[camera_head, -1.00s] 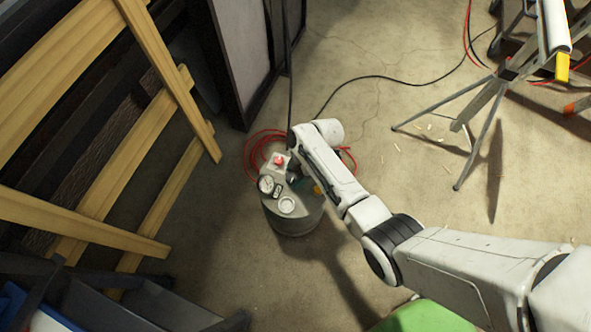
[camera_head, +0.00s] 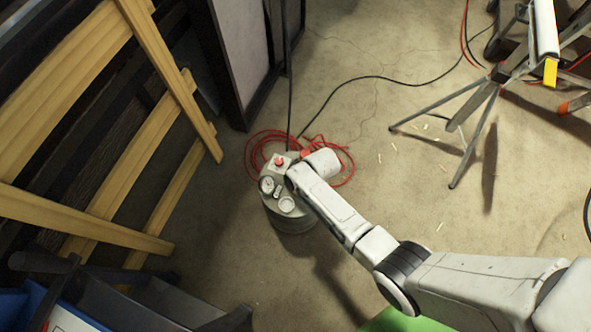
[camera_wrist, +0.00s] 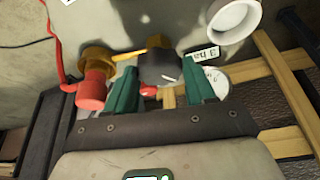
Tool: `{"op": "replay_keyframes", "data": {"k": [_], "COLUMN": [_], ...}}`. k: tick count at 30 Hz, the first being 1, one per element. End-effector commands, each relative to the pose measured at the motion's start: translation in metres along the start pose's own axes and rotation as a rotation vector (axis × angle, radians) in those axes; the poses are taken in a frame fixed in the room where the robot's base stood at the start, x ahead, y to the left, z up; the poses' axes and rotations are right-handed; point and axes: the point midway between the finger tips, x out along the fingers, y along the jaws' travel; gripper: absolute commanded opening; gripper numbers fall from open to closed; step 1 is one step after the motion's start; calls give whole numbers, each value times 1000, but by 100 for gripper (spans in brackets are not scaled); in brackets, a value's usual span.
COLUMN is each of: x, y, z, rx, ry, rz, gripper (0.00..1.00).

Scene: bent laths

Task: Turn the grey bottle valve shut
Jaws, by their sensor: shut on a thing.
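The grey tank (camera_head: 294,220) stands on the floor, with gauges and fittings on top. In the wrist view a dark grey valve knob (camera_wrist: 160,68) sits between the green fingers of my gripper (camera_wrist: 160,88), which is shut on it. A brass part shows just behind the knob. To its left are a red knob (camera_wrist: 92,92) and a brass fitting (camera_wrist: 97,59). A white-rimmed gauge (camera_wrist: 234,14) and a small label (camera_wrist: 203,55) lie to the right. In the head view my wrist hides the fingers and the knob.
A coiled red hose (camera_head: 258,150) lies behind the tank. A tripod stand (camera_head: 482,95) is at the right. A black cable (camera_head: 373,78) crosses the mostly open floor.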

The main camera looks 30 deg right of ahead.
Motion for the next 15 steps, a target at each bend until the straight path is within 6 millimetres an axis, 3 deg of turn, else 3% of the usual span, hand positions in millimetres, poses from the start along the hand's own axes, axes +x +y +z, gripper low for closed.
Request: {"op": "replay_keyframes", "data": {"k": [15], "x": [2], "y": [-4], "z": [0], "rx": [400], "ry": [-1], "rz": [167], "gripper": [24]}}
